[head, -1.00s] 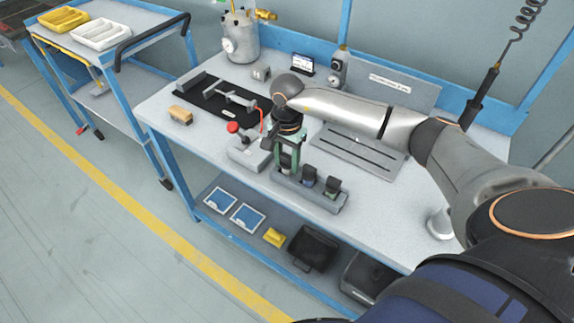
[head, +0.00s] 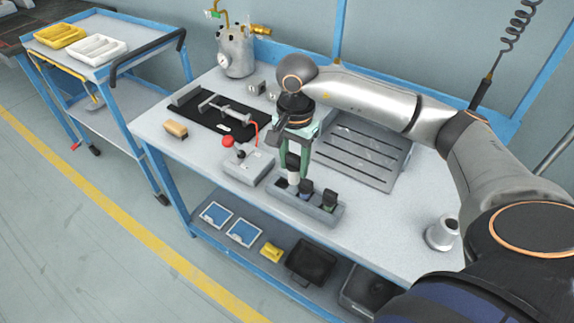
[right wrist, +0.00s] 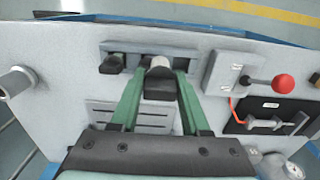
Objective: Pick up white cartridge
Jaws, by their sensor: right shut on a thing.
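The white cartridge (head: 293,179) has a black cap and a white lower body. My right gripper (head: 293,168), with green fingers, is shut on it near the cap, over the left end of the grey rack (head: 325,213). Its white body shows above the rack, with a dark slot beside it; I cannot tell whether its lower end is fully clear. In the right wrist view the cartridge (right wrist: 160,63) sits between the green fingertips (right wrist: 162,82), its black cap toward the camera. My left gripper is out of view.
Two dark-capped cartridges, one blue-banded (head: 305,188) and one green-banded (head: 329,199), stand in the rack. A grey box with a red knob (head: 228,141) is close on the left. A slotted plate (head: 362,155) lies behind. The right bench top has free room.

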